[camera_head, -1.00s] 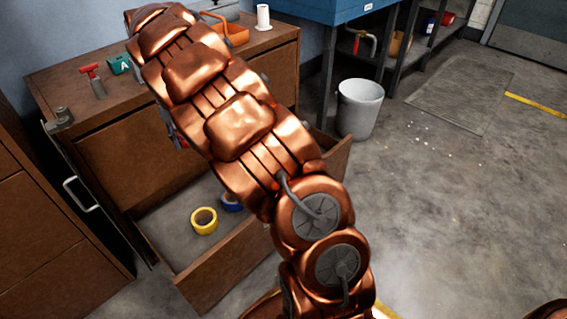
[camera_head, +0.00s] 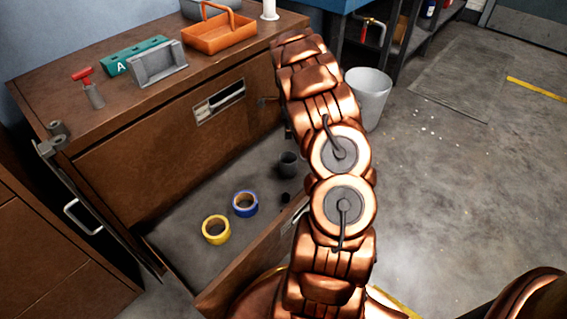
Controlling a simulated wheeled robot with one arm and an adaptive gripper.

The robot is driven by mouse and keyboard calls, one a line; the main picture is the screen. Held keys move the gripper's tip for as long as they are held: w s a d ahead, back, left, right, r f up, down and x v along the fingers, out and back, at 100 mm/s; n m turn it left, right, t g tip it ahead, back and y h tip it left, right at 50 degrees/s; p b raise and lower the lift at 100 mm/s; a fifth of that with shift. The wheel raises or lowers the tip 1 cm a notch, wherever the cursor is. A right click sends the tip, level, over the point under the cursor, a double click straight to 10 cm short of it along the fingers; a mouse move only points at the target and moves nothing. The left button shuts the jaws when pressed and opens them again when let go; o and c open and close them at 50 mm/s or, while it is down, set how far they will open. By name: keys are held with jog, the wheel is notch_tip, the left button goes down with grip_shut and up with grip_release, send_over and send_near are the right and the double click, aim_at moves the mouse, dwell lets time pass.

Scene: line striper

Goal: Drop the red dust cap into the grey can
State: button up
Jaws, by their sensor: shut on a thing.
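A light grey can (camera_head: 374,92), like an open bucket, stands upright on the floor behind my arm, its left side hidden. I cannot make out the red dust cap. My copper arm rises through the middle, and its far end and my gripper are hidden behind its own links. I see neither the jaws nor what they hold.
The open drawer (camera_head: 183,232) also holds a yellow tape roll (camera_head: 216,230), a blue tape roll (camera_head: 246,204) and a small black piece. On the cabinet top stand an orange tray (camera_head: 218,39), a teal block, a grey holder and a red-handled item.

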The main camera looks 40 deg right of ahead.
jog(key=shift+s+d+f+m, duration=0.3)
jog(key=shift+d+f+m, duration=0.3)
jog(key=shift+d, duration=0.15)
notch_tip(320, 180, down, 6)
jog(key=shift+r+b, duration=0.15)
jog(key=shift+b, duration=0.65)
jog(key=o, duration=0.8)
jog(key=shift+r, duration=0.15)
notch_tip(320, 180, up, 12)
jog(key=shift+f, duration=0.1)
